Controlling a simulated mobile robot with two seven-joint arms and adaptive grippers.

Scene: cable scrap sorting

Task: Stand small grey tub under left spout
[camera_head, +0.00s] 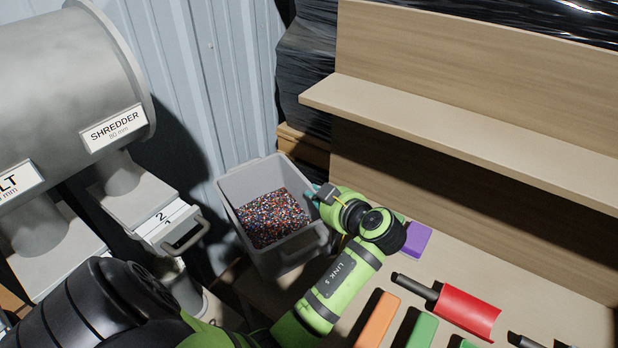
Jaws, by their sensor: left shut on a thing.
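A grey tub (230,186) with a handle at its front holds many-coloured granules. It sits in the middle of the view, right of the grey machine. My left gripper (316,196) is at the tub's right side, shut and seemingly on its rim; my wrist partly hides the contact. On the machine, a left outlet (36,225) and a right outlet (122,172) show under the drum. A grey pipe-like end (187,291) shows below the right one, partly behind my arm. My right gripper is out of view.
A slide gate with a handle (186,237) juts out between machine and tub. At right, a wooden bench with a shelf (450,135) carries a purple block (416,239), a red scoop (467,312), an orange block (377,320) and a green block (422,331). A corrugated wall (215,80) stands behind.

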